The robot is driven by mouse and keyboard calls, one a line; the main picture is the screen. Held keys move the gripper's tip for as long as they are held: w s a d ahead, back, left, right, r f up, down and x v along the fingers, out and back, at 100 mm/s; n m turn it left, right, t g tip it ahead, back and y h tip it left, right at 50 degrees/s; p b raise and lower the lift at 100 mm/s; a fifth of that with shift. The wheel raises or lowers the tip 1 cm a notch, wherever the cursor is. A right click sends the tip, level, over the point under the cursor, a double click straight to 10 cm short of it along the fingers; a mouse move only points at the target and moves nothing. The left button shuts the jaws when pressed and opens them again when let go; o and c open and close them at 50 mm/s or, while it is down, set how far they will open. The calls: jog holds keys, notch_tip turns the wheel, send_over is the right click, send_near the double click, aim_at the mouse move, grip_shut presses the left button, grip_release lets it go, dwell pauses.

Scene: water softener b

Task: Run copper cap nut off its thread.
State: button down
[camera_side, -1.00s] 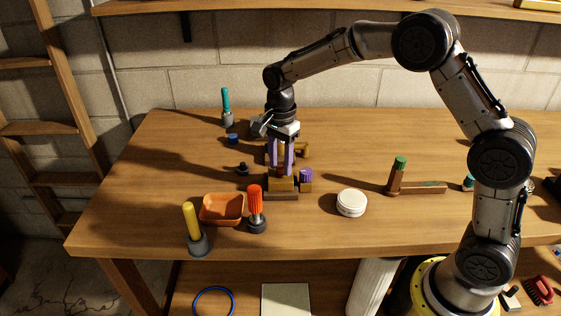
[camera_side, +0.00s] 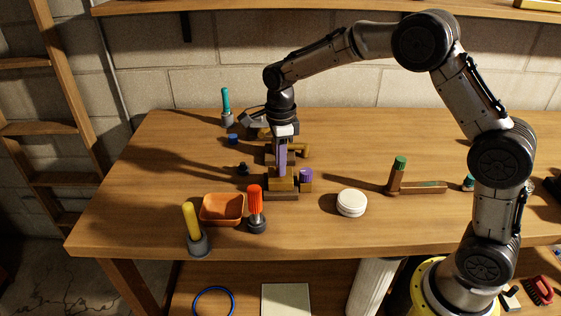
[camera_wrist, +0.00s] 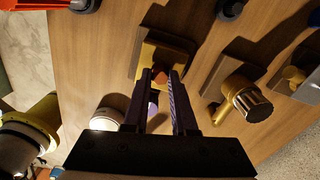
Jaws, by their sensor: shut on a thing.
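The copper cap nut (camera_wrist: 160,78) shows in the wrist view as a small orange-brown piece between my fingertips, over a brass block (camera_wrist: 163,58). My gripper (camera_wrist: 160,75) is shut on it, one finger on each side. In the side view my gripper (camera_side: 282,176) points straight down onto the brass block (camera_side: 282,185), which sits on a dark wooden base. There the near finger hides the nut. How much of the thread is engaged cannot be seen.
A purple cap (camera_side: 306,174) sits at the block's right side. Brass fittings (camera_side: 301,150) stand close behind. An orange tray (camera_side: 222,209), a red-handled tool (camera_side: 255,203) and a white round tub (camera_side: 351,202) are in front.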

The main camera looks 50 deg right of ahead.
jog(key=shift+n, duration=0.3)
jog(key=shift+r, duration=0.1)
jog(key=shift+r, duration=2.5)
jog(key=shift+r, duration=2.5)
